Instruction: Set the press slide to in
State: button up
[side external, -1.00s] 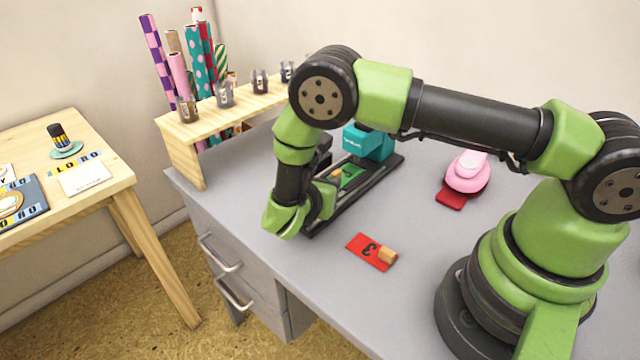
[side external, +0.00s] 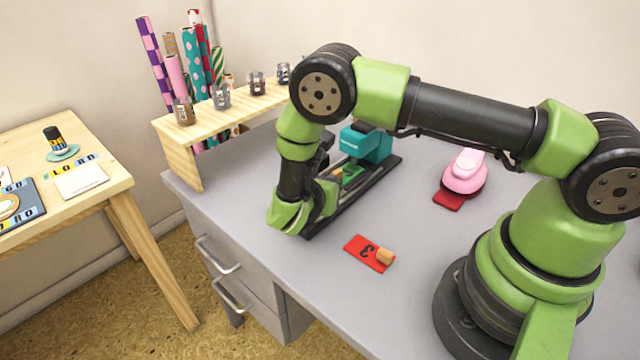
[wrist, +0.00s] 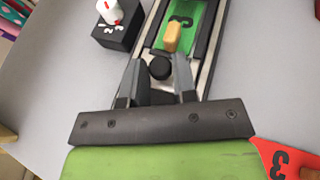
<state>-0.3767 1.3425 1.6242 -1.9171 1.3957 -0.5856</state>
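The teal press (side external: 366,143) stands at the far end of a dark rail track (side external: 381,172) on the grey desk. The slide carries a green card (wrist: 186,27) marked 3 with a wooden block (wrist: 173,37) on it. A round black knob (wrist: 160,68) sits at the slide's near end. My gripper (wrist: 158,62) is low over the near end of the track, its fingers apart on either side of the knob. Finger contact with the knob is not clear. In the side view my wrist hides the knob and fingertips.
A black block with a white-and-red top (wrist: 112,25) stands left of the track. A red card with a wooden block (side external: 370,253) lies right of it. A wooden rack (side external: 215,115) is at the back left.

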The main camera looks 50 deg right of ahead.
jog(key=o, duration=0.4)
jog(key=shift+d, duration=0.15)
jog(key=v, duration=1)
